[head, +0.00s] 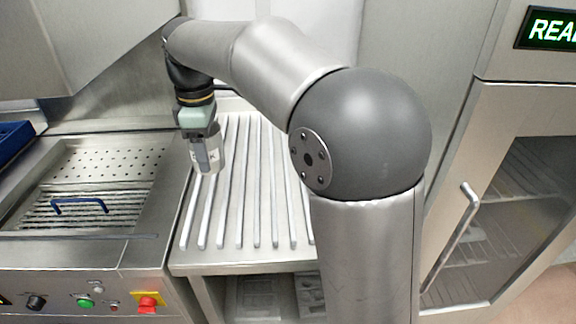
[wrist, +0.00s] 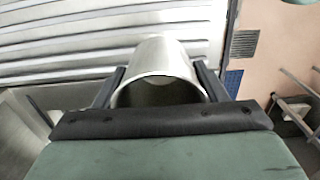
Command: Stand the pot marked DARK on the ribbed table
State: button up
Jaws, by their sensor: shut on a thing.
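The pot (head: 210,157) is a pale metal cylinder with a label that is partly hidden by a finger; the end of the lettering shows a K. My gripper (head: 205,150) is shut on it over the left part of the ribbed table (head: 262,190). The pot looks upright, with its base at or just above the ribs; I cannot tell whether it touches. In the wrist view the pot (wrist: 160,72) sits between the two dark fingers (wrist: 160,88), and the ribbed table (wrist: 60,45) shows beyond it.
Left of the table is a steel unit with a perforated plate (head: 110,163), a blue handle (head: 80,204) and front buttons. A glass-doored cabinet (head: 510,200) with a lit display (head: 552,28) stands at the right. The ribs right of the pot are clear.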

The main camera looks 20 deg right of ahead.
jog(key=w+d+f, duration=0.1)
jog(key=d+f, duration=0.1)
jog(key=d, duration=0.2)
jog(key=d+f, duration=0.3)
jog(key=w+d+f, duration=0.1)
jog(key=d+f, duration=0.2)
jog(key=d, duration=0.1)
jog(key=shift+w+d, duration=0.3)
jog(key=shift+d, duration=0.05)
jog(key=shift+w+d+f, duration=0.15)
jog(key=shift+d+f, duration=0.7)
jog(key=shift+f, duration=0.15)
jog(key=shift+a+f, duration=0.15)
jog(key=shift+f, duration=1.2)
jog(key=shift+f, duration=0.2)
jog(key=o, duration=1.1)
